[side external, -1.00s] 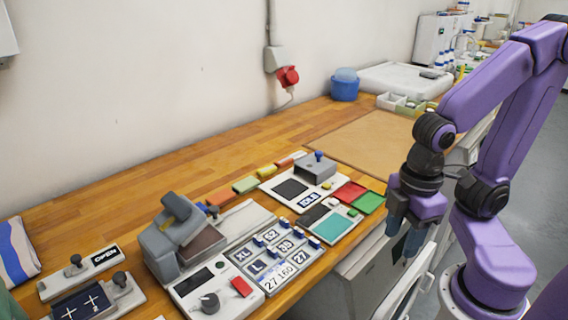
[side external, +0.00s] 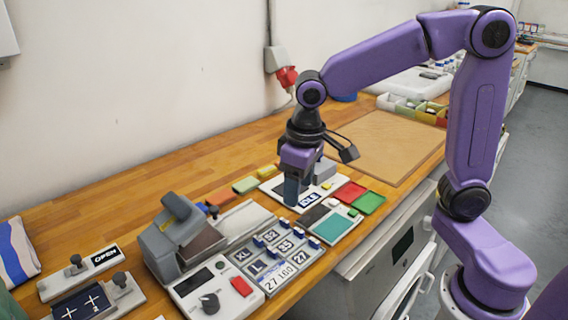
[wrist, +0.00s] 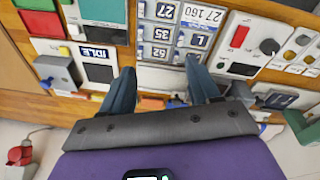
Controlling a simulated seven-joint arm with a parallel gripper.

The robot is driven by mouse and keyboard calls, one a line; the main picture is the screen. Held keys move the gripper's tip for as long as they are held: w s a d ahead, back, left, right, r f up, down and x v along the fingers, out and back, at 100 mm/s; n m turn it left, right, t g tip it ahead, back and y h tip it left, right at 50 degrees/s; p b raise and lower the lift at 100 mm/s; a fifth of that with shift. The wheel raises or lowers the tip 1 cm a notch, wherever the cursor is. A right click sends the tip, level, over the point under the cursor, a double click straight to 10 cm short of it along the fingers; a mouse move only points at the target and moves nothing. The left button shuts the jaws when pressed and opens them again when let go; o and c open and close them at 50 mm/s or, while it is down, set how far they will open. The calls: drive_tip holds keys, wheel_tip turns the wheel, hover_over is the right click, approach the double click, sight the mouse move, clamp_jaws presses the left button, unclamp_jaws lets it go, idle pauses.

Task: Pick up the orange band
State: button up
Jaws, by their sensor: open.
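The orange band (side external: 220,197) lies flat on the wooden bench in the side view, behind the label panel and beside a green band. In the wrist view an orange strip (wrist: 152,103) shows low between my fingers, partly hidden by the gripper body; it looks like the same band. My gripper (side external: 292,198) is open, pointing down above the white device marked IDLE, to the right of the orange band and apart from it. Its two fingers (wrist: 160,68) show in the wrist view with nothing between them.
A green band (side external: 245,185) and a yellow band (side external: 266,172) lie close by. A grey press (side external: 165,245) stands to the left. The label panel (side external: 262,283), red tray (side external: 349,193) and green tray (side external: 370,204) are in front. Bare bench lies behind, towards the wall.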

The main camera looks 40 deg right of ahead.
drive_tip(key=w+d+m+h, duration=0.1)
drive_tip(key=w+d+m, duration=0.3)
drive_tip(key=w, duration=0.4)
drive_tip(key=w+d+m+h, duration=0.1)
drive_tip(key=w+d+m, duration=0.35)
drive_tip(key=w, duration=0.45)
drive_tip(key=w+d+m+h, duration=0.1)
drive_tip(key=w+d+m, duration=0.35)
drive_tip(key=w, duration=0.35)
drive_tip(key=w+d+f+m, duration=0.2)
drive_tip(key=w+d+m, duration=0.25)
drive_tip(key=d, duration=0.35)
drive_tip(key=shift+h, duration=0.4)
drive_tip(key=x, duration=1)
drive_tip(key=shift+s+f, duration=0.2)
drive_tip(key=shift+s, duration=0.15)
drive_tip(key=shift+x, duration=3.3)
drive_tip(key=shift+w+a, duration=0.1)
drive_tip(key=shift+w, duration=0.05)
drive_tip(key=c, duration=1.1)
